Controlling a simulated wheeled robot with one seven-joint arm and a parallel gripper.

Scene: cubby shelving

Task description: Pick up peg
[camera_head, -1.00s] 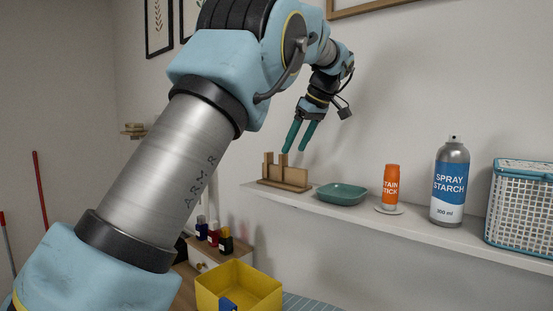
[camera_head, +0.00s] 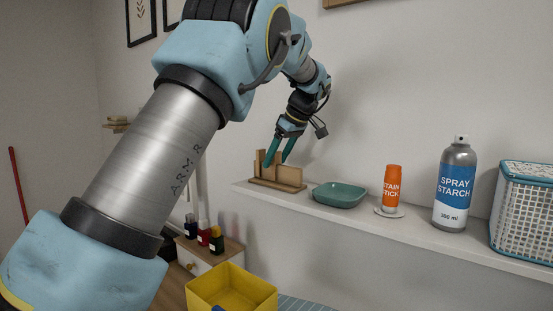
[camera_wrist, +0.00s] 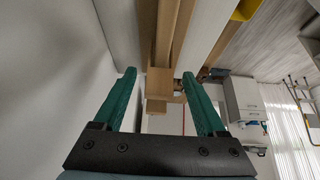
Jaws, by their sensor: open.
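A light-wood holder (camera_head: 276,185) stands on the left end of the white wall shelf, with a low panel and thin wooden uprights. The peg appears to be one of these uprights, but I cannot tell for sure which. My gripper (camera_head: 276,163), with two teal fingers, is open and points down at the uprights from above. In the wrist view, a square wooden end (camera_wrist: 160,83) lies between the lines of the open fingers (camera_wrist: 159,75), with longer wooden strips beyond it. I cannot tell whether the fingers touch the wood. Nothing is visibly held.
On the shelf (camera_head: 340,215), right of the holder, are a teal dish (camera_head: 340,195), an orange stain stick (camera_head: 392,187), a spray starch can (camera_head: 455,185) and a white basket (camera_head: 525,215). A yellow bin (camera_head: 232,290) and small bottles (camera_head: 204,233) stand lower down. The wall is close behind.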

